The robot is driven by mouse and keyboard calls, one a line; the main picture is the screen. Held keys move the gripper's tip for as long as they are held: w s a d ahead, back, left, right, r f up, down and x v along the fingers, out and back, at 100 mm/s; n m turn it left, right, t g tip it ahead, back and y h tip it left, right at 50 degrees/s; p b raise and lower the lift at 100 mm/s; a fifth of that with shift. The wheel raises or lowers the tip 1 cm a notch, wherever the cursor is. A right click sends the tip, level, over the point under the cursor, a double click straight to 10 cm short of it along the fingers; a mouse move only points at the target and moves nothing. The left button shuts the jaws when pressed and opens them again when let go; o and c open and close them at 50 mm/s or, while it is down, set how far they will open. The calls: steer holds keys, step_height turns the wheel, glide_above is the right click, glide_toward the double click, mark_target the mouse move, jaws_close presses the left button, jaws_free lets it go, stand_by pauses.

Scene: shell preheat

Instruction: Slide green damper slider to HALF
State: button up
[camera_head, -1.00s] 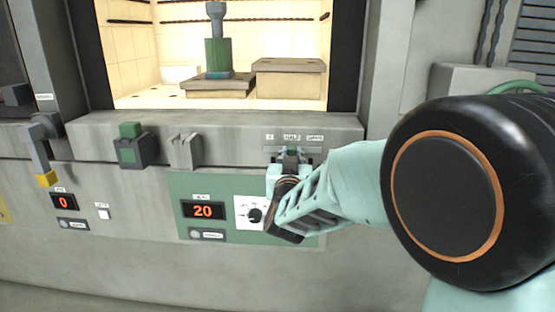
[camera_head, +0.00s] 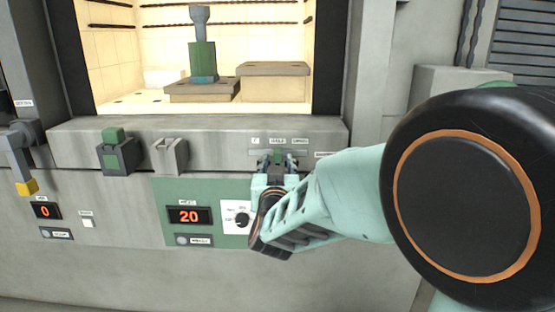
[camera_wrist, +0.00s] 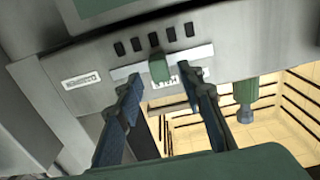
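The green damper slider (camera_head: 277,157) sits in its track on the furnace ledge, below a row of small labels. In the head view it lines up roughly with the middle label, HALF (camera_head: 277,141). My gripper (camera_head: 277,167) reaches up to the slider from below. In the wrist view its two fingers (camera_wrist: 163,84) stand apart on either side of the knob, with visible gaps. It looks open and grips nothing.
Left along the ledge are a grey bracket (camera_head: 170,155), a green-topped block (camera_head: 117,155) and a yellow-tipped lever (camera_head: 22,160). Below is a green panel with a display reading 20 (camera_head: 189,216) and a dial (camera_head: 242,219). The lit chamber (camera_head: 155,50) is above.

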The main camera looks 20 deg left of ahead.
steer(key=v, duration=0.9)
steer(key=shift+d, duration=0.1)
